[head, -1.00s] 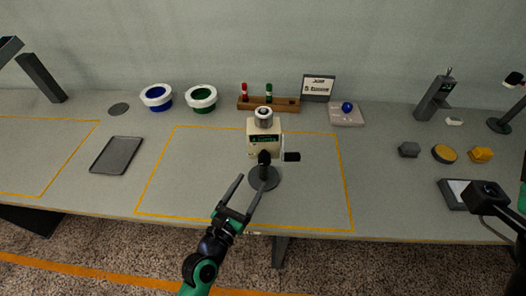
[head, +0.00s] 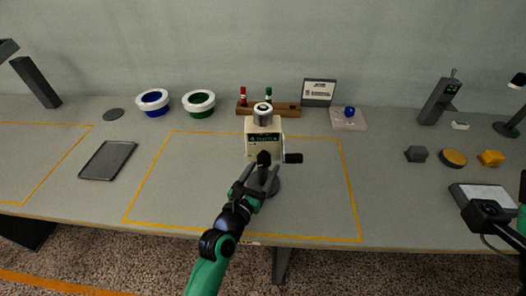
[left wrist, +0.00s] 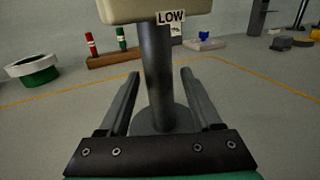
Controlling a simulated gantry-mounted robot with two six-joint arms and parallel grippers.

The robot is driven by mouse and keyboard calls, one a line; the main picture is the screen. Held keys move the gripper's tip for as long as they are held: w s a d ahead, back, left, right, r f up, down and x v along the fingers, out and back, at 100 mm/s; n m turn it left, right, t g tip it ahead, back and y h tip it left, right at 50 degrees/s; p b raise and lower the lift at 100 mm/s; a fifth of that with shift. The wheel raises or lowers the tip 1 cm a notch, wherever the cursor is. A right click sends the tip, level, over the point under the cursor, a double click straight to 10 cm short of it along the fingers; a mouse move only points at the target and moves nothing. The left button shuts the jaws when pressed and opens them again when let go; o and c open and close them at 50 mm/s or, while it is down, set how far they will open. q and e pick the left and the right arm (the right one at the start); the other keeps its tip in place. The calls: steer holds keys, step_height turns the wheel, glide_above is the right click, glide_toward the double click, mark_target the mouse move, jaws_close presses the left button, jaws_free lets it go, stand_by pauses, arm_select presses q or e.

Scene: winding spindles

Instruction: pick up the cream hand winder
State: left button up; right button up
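The cream hand winder (head: 263,145) stands upright near the middle of the table, with a dark display, a metal ring on top and a black crank handle at its right. Its dark post and round base show in the left wrist view (left wrist: 157,75), under the cream body. My left gripper (head: 262,174) is at the post, below the cream body. In the left wrist view its open fingers (left wrist: 160,75) lie either side of the post, with gaps on both sides. The gripper hides part of the base in the head view.
A grey tray (head: 108,160) lies left of the orange-outlined area. Blue (head: 154,108) and green (head: 199,110) white-rimmed bowls and a wooden rack (head: 285,110) stand behind. Small blocks (head: 416,154) and a flat device (head: 480,192) are at right. The table around the winder is clear.

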arm_select(q)
jaws_close()
stand_by(1.1)
steer(key=shift+r, duration=0.1)
